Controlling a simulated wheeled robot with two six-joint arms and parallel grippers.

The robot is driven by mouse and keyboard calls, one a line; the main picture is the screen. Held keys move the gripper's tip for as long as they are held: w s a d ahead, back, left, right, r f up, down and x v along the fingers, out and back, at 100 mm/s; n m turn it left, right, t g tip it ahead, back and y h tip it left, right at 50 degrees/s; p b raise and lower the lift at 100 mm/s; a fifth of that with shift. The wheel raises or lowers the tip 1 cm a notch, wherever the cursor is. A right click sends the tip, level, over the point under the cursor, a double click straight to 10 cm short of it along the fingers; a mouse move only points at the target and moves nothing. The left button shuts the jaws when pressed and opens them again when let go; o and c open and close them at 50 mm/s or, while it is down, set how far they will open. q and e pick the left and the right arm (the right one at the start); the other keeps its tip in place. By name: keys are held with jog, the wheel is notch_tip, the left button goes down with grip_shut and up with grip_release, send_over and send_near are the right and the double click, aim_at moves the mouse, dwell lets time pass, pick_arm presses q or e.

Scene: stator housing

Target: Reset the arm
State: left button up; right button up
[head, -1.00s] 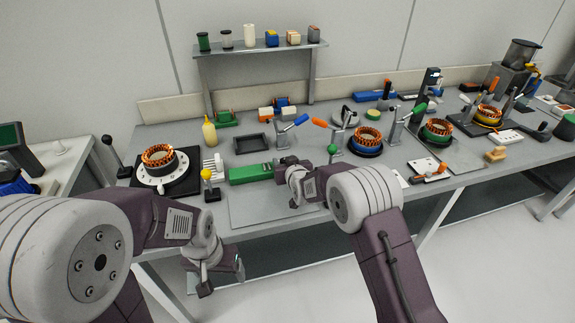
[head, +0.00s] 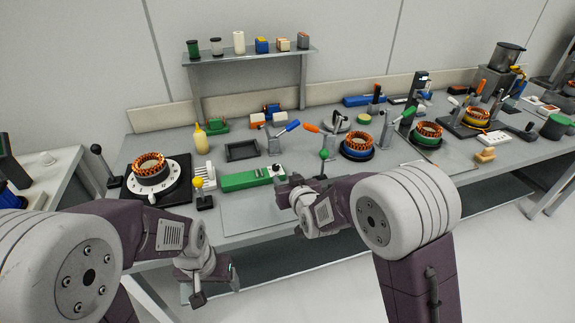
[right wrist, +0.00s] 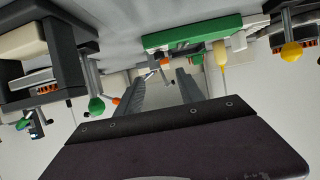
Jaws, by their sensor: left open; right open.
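My left gripper (head: 213,285) hangs low at the table's front edge, empty. My right gripper (head: 283,188) is over the front of the table, just right of the green block (head: 245,181). In the right wrist view my right gripper (right wrist: 158,88) shows two dark fingers spread apart with nothing between them. That view is upside down, and the green block (right wrist: 190,38) shows beyond the fingers. In the head view the right fingertips are small, and I cannot tell if they touch the block.
A stator on a white dial (head: 151,180) stands at the left, with a yellow-knobbed lever (head: 198,185) beside it. A blue-based stator (head: 358,146) and a green-based stator (head: 428,133) stand to the right. A black tray (head: 242,150) and a shelf (head: 250,54) are behind. The front grey plate (head: 245,218) is bare.

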jog(key=s+d+r+m+h+p, duration=0.1)
jog(key=d+r+h+p, duration=0.1)
jog(key=d+r, duration=0.35)
jog(key=d+r+m+h+p, duration=0.1)
jog(key=d+r+m+p, duration=0.15)
jog(key=d, duration=0.55)
jog(key=s+d+f+g, duration=0.1)
jog(key=s+f+g, duration=0.3)
jog(key=s, duration=0.4)
jog(key=s+d+f+g, duration=0.2)
jog(key=s+f+g, duration=0.2)
jog(key=s, duration=0.5)
jog(key=s+d+f+g+h, duration=0.1)
jog(key=s+d+f+g, duration=0.1)
jog(key=s, duration=0.7)
notch_tip(320, 180, down, 2)
jog(key=shift+d+f+g+p, duration=0.1)
jog(key=shift+d+g+p, duration=0.25)
jog(key=shift+g, duration=0.55)
jog(key=shift+a, duration=0.1)
